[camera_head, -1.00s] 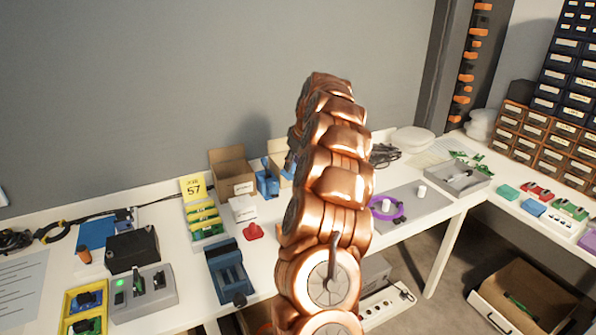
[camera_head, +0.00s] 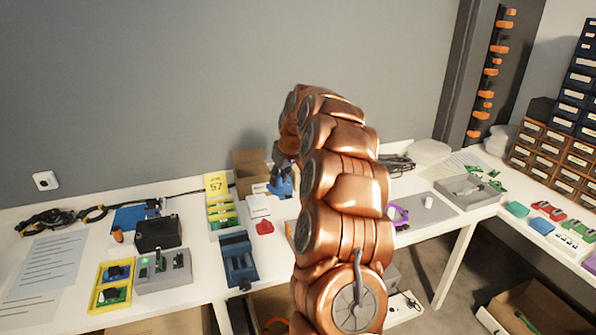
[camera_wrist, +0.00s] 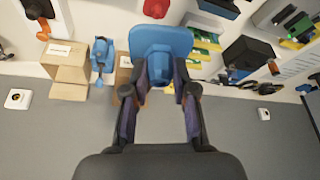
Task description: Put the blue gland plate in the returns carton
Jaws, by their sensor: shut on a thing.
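My gripper (camera_wrist: 162,82) is shut on the blue gland plate (camera_wrist: 160,40), a flat rounded blue piece held at the fingertips in the wrist view. In the head view, my gripper (camera_head: 284,158) shows as a dark shape beyond my copper arm, near the back of the bench. The plate cannot be told apart there from the blue device behind. An open cardboard carton (camera_head: 250,160) with a white label stands by the wall; it also shows in the wrist view (camera_wrist: 70,72). A second carton (camera_wrist: 122,76) is partly hidden by my gripper. I cannot read which is for returns.
A blue device (camera_wrist: 103,57) stands between the two bench cartons. An open carton (camera_head: 545,310) sits low at the right.

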